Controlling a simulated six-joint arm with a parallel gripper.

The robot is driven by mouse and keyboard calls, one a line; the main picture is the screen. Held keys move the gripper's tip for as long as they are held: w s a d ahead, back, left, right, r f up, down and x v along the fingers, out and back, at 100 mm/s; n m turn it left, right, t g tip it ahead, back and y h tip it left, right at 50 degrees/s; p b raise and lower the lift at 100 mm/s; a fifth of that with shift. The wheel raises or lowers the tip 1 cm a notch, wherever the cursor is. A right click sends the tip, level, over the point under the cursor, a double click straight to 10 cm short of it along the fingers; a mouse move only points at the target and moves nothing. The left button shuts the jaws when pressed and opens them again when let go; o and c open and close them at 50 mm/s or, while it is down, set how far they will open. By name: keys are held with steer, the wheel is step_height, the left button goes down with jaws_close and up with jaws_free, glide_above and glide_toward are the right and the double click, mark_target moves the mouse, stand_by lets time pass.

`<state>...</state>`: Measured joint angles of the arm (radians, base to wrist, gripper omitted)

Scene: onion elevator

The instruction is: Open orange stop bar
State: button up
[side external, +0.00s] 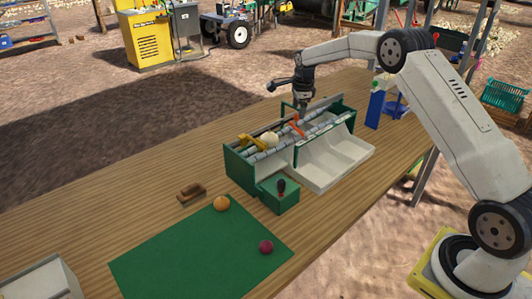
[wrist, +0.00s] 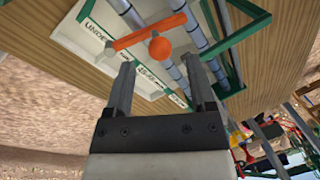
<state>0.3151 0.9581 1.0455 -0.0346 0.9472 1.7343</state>
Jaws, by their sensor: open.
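The orange stop bar (wrist: 135,38) shows in the wrist view as a flat bar with a round orange knob (wrist: 160,48), lying across the grey rollers of the elevator. In the side view the orange bar (side external: 297,127) is small, on the green and white elevator machine (side external: 240,168). My gripper (wrist: 155,75) is open, its two fingers apart, with the knob seen beyond and between the fingertips. In the side view my gripper (side external: 302,112) is just above the machine near the bar. I cannot tell whether a finger touches the bar.
A yellow part (side external: 252,141) and a pale onion (side external: 270,139) sit on the rollers. White trays (side external: 335,160) are at the machine's right side. A green mat (side external: 185,255) holds an orange ball (side external: 222,203) and a dark red ball (side external: 266,247). A brush (side external: 191,191) lies nearby. A green frame (wrist: 240,15) stands near my gripper.

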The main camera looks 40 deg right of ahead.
mark_target(298, 129)
steer(key=shift+s+a+r, duration=0.1)
steer(key=shift+s+r, duration=0.05)
steer(key=shift+r, duration=0.65)
steer(key=shift+s+a+r, duration=0.1)
steer(key=shift+s+r, duration=0.05)
steer(key=shift+r, duration=0.7)
steer(key=shift+s+a+r, duration=0.1)
steer(key=shift+s+r, duration=0.05)
steer(key=shift+r, duration=0.65)
steer(key=shift+c, duration=0.2)
steer(key=c, duration=0.7)
steer(key=shift+a+n, duration=0.2)
steer(key=shift+n, duration=0.2)
jaws_close()
steer(key=s+a+r+n+t+h, duration=0.1)
steer(key=a+n, duration=0.4)
steer(key=n, duration=0.5)
steer(key=a+r+n+t+h, duration=0.1)
steer(key=a+n+h, duration=0.2)
steer(key=n, duration=0.7)
steer(key=a, duration=0.2)
steer(key=shift+s+a+n+h, duration=0.3)
steer(key=shift+s, duration=0.05)
